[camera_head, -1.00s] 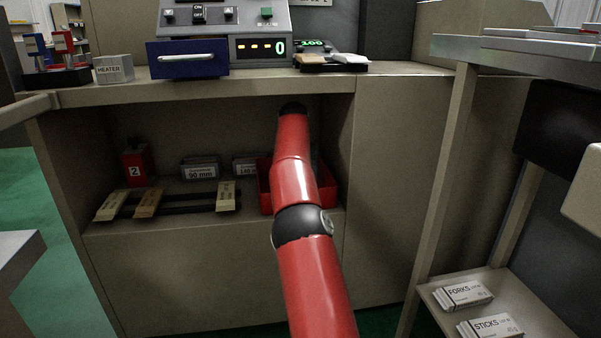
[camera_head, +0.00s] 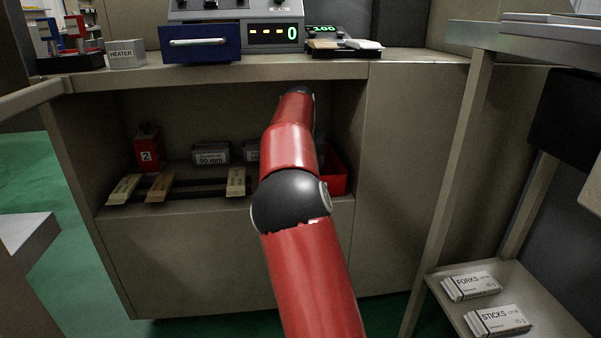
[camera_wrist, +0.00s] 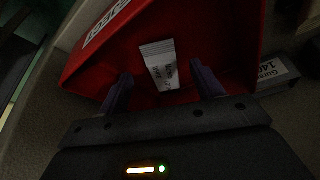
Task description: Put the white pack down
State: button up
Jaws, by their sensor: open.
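A white pack (camera_wrist: 162,66) with grey stripes and small print lies inside a red bin (camera_wrist: 228,48) in the wrist view. My gripper (camera_wrist: 162,86) is open, its two dark fingers apart on either side of the pack's near end, with gaps between them and the pack. I cannot tell whether the pack rests fully on the bin floor. In the head view the red bin (camera_head: 335,172) shows at the right end of the cabinet's open shelf, partly behind my red arm. My gripper and the pack are hidden there.
Left of the bin on the shelf are labelled boxes (camera_head: 211,155), a red block marked 2 (camera_head: 148,150) and a dark rack (camera_head: 190,188) with wooden pieces. The counter (camera_head: 230,75) hangs above. A side shelf (camera_head: 535,300) at right holds FORKS and STICKS packs.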

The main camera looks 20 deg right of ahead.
jog(key=shift+s+a, duration=0.85)
jog(key=shift+s, duration=0.2)
jog(key=shift+s+a, duration=0.8)
jog(key=shift+s, duration=0.25)
